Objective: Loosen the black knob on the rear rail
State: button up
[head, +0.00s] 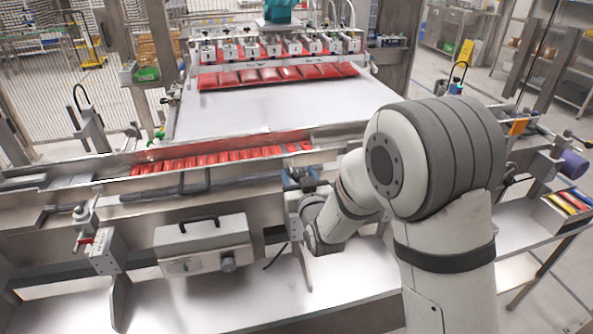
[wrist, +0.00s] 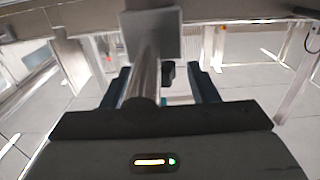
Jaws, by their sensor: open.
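My gripper (wrist: 159,69) shows in the wrist view with its two dark blue fingers apart. A steel rod (wrist: 146,75) and a grey block (wrist: 152,34) stand in front of it, the rod partly crossing the space between the fingers. A small dark part (wrist: 168,72), possibly the black knob, shows just right of the rod, between the fingertips in the picture. I cannot tell its depth or whether anything touches it. In the head view my gripper is mostly hidden behind my wrist, by the rail right of the grey control box; no black knob can be made out there.
A grey control box (head: 203,243) with a black handle hangs on the front side. Red packs (head: 222,160) lie in the conveyor channel behind it. A suction picker head (head: 275,50) hangs over the white belt (head: 270,103). A clamp post (head: 86,228) stands at the left.

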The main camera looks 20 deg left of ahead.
jog(key=shift+w+a, duration=0.25)
jog(key=shift+w, duration=0.15)
jog(key=shift+c, duration=0.4)
